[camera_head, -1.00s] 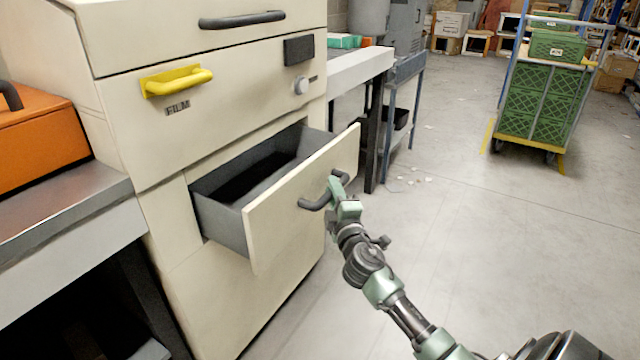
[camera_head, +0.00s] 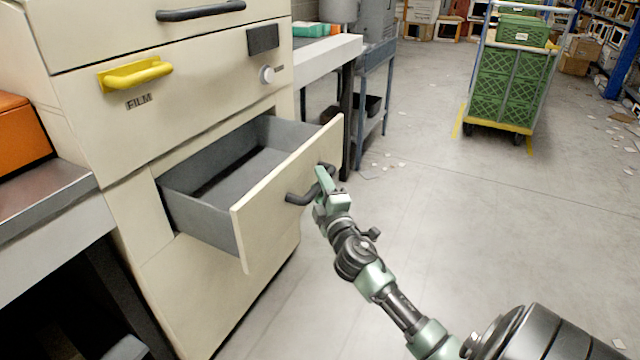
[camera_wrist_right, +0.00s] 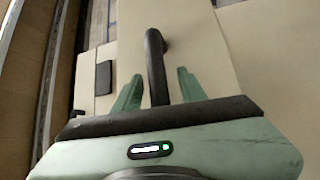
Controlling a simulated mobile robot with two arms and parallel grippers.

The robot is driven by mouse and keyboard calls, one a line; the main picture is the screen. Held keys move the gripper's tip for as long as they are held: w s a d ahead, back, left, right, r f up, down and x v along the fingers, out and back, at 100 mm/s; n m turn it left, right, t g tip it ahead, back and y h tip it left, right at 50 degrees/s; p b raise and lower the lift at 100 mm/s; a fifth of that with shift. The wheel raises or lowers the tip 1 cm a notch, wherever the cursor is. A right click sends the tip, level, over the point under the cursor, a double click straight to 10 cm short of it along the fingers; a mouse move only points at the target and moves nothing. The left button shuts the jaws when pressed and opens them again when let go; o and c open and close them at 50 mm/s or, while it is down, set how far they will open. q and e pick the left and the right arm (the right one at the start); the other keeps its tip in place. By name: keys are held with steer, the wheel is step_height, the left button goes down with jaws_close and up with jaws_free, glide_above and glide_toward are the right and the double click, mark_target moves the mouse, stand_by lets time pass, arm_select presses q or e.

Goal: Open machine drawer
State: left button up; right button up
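The machine (camera_head: 110,200) is a tall cream cabinet at the left of the head view. Its lower drawer (camera_head: 265,205) is pulled out, and its grey interior shows empty. The drawer's dark curved handle (camera_head: 300,198) is on its front; it also shows in the right wrist view (camera_wrist_right: 156,60). My right gripper (camera_head: 323,188) is at this handle. In the wrist view its two green fingers (camera_wrist_right: 158,92) stand apart on either side of the handle, with a gap visible on each side. My left gripper is not in view.
Above the open drawer is a panel marked FILM with a yellow handle (camera_head: 135,73). A metal bench (camera_head: 45,215) with an orange box (camera_head: 22,140) adjoins at left. A trolley of green crates (camera_head: 508,85) stands at the back right. The floor right of the drawer is clear.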

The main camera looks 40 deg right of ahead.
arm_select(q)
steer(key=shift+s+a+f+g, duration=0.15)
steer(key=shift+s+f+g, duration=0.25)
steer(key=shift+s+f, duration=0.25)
arm_select(e)
steer(key=v, duration=0.8)
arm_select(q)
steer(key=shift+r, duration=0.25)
